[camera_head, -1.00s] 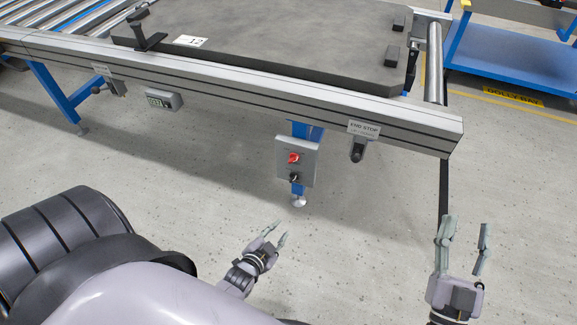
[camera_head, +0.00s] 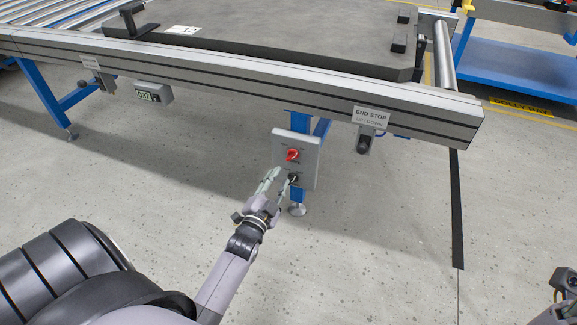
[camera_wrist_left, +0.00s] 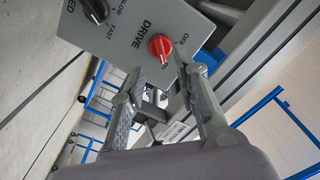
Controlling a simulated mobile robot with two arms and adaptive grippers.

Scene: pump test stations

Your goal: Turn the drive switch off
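The drive switch is a red knob (camera_head: 293,155) on a grey control box (camera_head: 310,145) under the conveyor rail. My left gripper (camera_head: 283,174) is in front of the box's lower part, just below the red knob. In the left wrist view its fingers (camera_wrist_left: 167,72) are apart and empty, with the knob just beyond the gap between their tips. My right gripper (camera_head: 566,284) is cut off at the lower right edge.
A black speed knob (camera_wrist_left: 96,10) is on the same box, below the red one in the head view. The conveyor rail (camera_head: 250,80) runs above. Open floor lies in front.

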